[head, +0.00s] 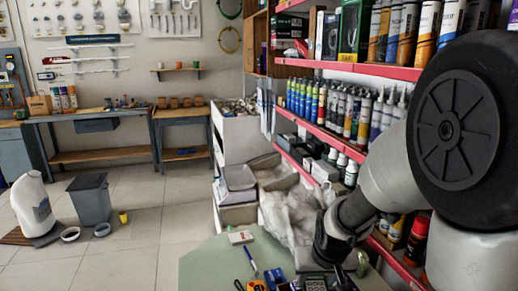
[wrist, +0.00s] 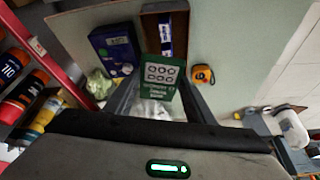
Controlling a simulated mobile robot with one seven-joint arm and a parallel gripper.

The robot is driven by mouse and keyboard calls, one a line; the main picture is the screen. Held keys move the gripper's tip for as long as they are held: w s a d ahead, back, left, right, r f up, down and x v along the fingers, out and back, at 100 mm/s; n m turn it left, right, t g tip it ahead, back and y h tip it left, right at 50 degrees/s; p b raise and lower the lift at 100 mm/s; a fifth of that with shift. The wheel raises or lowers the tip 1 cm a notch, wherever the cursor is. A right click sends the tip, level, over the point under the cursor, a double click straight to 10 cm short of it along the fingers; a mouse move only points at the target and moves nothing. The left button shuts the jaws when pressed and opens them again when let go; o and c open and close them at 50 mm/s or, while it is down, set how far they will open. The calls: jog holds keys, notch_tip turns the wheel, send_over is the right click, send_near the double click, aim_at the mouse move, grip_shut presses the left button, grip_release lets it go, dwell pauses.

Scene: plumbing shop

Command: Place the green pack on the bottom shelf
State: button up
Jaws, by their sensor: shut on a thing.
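The green pack (wrist: 160,80), a flat card with white ring pictures, is between the fingers of my gripper (wrist: 158,100) in the wrist view. The gripper is shut on it, with a clear bag part showing below the card. In the head view my gripper is at the bottom edge, low over the green-grey table (head: 210,262), and its fingers are mostly hidden. The shelf rack with red edges stands at the right; its lowest visible shelf edge (head: 397,264) is partly hidden by my arm. That red edge also shows at the left of the wrist view (wrist: 42,47).
A blue box (wrist: 115,48), a brown box (wrist: 152,30), an orange tape measure (wrist: 203,74) and a crumpled green item (wrist: 98,84) lie near the pack. Orange-capped tubes (wrist: 20,97) stand at the left. Crumpled plastic (head: 287,208) lies behind the table. Open floor is at left.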

aim_at(315, 290)
jog(key=p+v, duration=0.2)
jog(key=p, duration=0.1)
jog(key=p+v, duration=0.2)
jog(key=p, duration=0.1)
jog(key=w+p+v, duration=0.1)
jog(key=p+v, duration=0.1)
jog(key=p, duration=0.1)
jog(key=shift+s+r, duration=0.2)
jog(key=shift+r, duration=0.25)
jog(key=shift+a+f, duration=0.15)
jog(key=shift+f, duration=0.15)
jog(key=w+a+f+n+y+b, duration=0.1)
jog(key=w+a+f+n+b, duration=0.3)
jog(key=a+f+b, duration=1.35)
jog(key=shift+m, duration=0.4)
jog(key=d+f+b, duration=0.1)
jog(key=f, duration=0.1)
jog(key=d+f+b, duration=0.1)
jog(key=f+b, duration=0.1)
jog(key=d+f+b, duration=0.1)
jog(key=f+b, duration=0.1)
jog(key=f, duration=0.1)
jog(key=shift+w+d, duration=0.3)
jog(key=shift+w, duration=0.1)
jog(key=shift+f, duration=0.15)
jog(key=shift+f, duration=0.15)
jog(key=o, duration=1.1)
